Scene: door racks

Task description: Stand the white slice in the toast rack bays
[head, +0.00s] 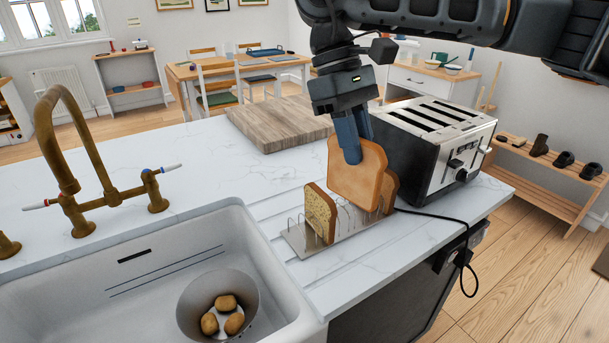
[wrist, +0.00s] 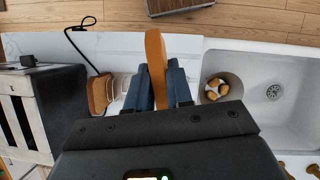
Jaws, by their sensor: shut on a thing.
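My gripper (head: 352,150) is shut on the white slice (head: 357,183), a golden-brown piece of toast held upright above the toast rack. In the wrist view the slice (wrist: 155,58) shows edge-on between the two blue fingers (wrist: 158,90). The toast rack (head: 347,229) is a metal tray with thin wire dividers on the counter. A speckled slice (head: 319,213) stands at its left end. Another brown slice (head: 391,190) stands at its right end, partly hidden behind the held slice. The held slice covers part of the middle bays; I cannot tell whether its lower edge touches the wires.
A steel toaster (head: 432,148) stands right behind the rack, its black cable (head: 450,218) running over the counter edge. A wooden board (head: 280,123) lies behind. The sink (head: 170,265), with a bowl (head: 190,312) of potatoes, and a brass tap (head: 75,190) are to the left.

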